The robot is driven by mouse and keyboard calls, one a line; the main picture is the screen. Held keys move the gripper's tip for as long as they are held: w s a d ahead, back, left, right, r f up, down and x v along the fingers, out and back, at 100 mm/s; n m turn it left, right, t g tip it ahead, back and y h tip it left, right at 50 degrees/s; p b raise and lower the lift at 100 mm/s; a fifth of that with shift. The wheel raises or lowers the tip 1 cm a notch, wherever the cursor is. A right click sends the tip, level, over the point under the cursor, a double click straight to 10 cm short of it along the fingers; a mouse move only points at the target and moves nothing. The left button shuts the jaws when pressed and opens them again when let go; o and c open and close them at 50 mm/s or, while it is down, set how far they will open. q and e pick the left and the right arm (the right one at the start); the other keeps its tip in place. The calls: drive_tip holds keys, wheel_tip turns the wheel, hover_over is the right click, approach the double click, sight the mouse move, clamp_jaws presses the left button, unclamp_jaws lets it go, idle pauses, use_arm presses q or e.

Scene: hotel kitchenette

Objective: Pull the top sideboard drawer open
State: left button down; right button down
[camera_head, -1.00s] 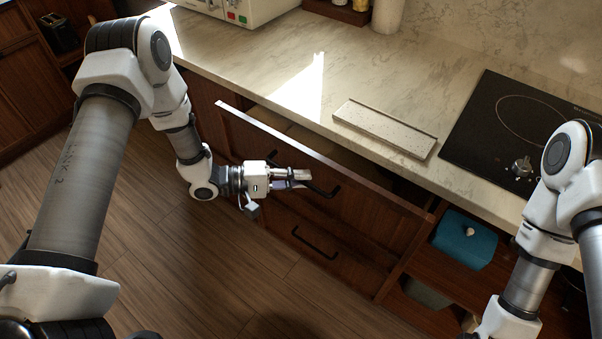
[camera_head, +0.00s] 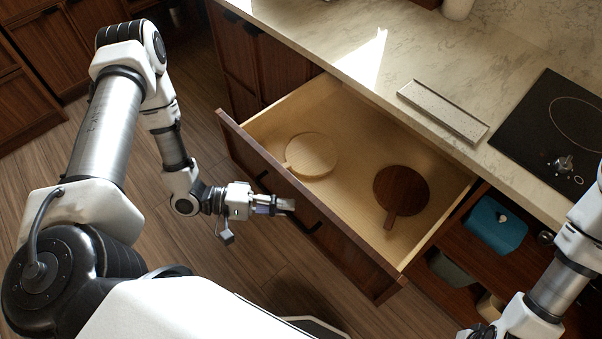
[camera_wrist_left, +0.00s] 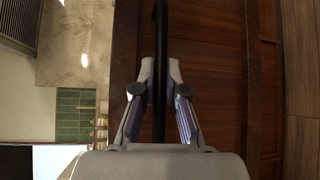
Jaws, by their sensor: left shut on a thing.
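The top sideboard drawer (camera_head: 262,128) is pulled well out, its pale wooden inside showing in the head view. Its dark front (camera_head: 240,143) faces my left arm. My left gripper (camera_head: 284,205) is at the drawer front, shut on the black bar handle (camera_head: 313,227). In the left wrist view the handle (camera_wrist_left: 160,60) runs between the two fingers (camera_wrist_left: 160,100). The fingers hide part of the handle in the head view. My right arm comes in at the right edge; its fingers are not visible.
In the drawer lie a light round board (camera_head: 312,155) and a dark round board (camera_head: 402,188). Above are the marble counter (camera_head: 330,45), a narrow tray (camera_head: 443,110) and a black hob (camera_head: 560,135). A blue item (camera_head: 495,225) sits on an open shelf to the right.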

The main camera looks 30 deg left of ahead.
use_arm(q)
drive_tip(key=shift+s+a+p, duration=0.15)
drive_tip(key=shift+s+a, duration=0.05)
drive_tip(key=shift+s, duration=0.4)
drive_tip(key=shift+s+a+p, duration=0.15)
drive_tip(key=shift+s+a, duration=0.05)
drive_tip(key=shift+s, duration=0.35)
drive_tip(key=c, duration=1.2)
unclamp_jaws()
drive_tip(key=v, duration=1.2)
